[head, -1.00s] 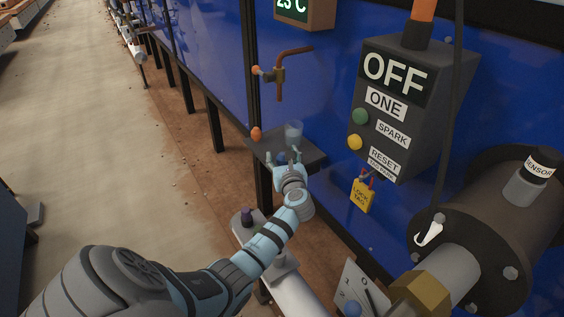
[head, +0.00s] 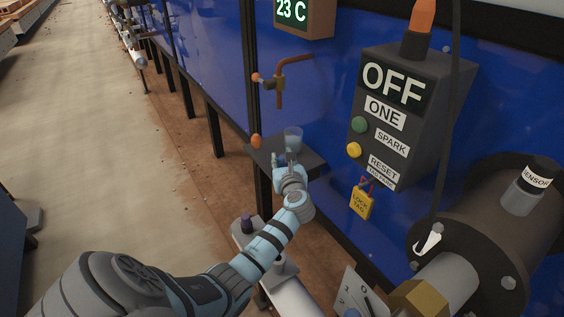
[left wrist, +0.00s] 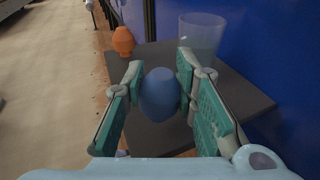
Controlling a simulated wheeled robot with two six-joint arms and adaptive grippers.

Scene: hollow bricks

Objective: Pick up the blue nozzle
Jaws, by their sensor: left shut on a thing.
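The blue nozzle (left wrist: 159,93) is a rounded blue piece between the two fingers of my left gripper (left wrist: 160,88) in the left wrist view. Both fingertips press on its sides. In the head view my left gripper (head: 276,160) is over the small dark shelf (head: 312,160), and the nozzle is mostly hidden by the hand there. I cannot tell whether the nozzle still touches the shelf. My right gripper is not in view.
An orange nozzle (left wrist: 123,41) stands at the shelf's left edge. A clear cup (left wrist: 202,36) stands at the back, close beyond my gripper. A grey control box (head: 405,115) hangs on the blue wall to the right. A brass tap (head: 281,85) is above the shelf.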

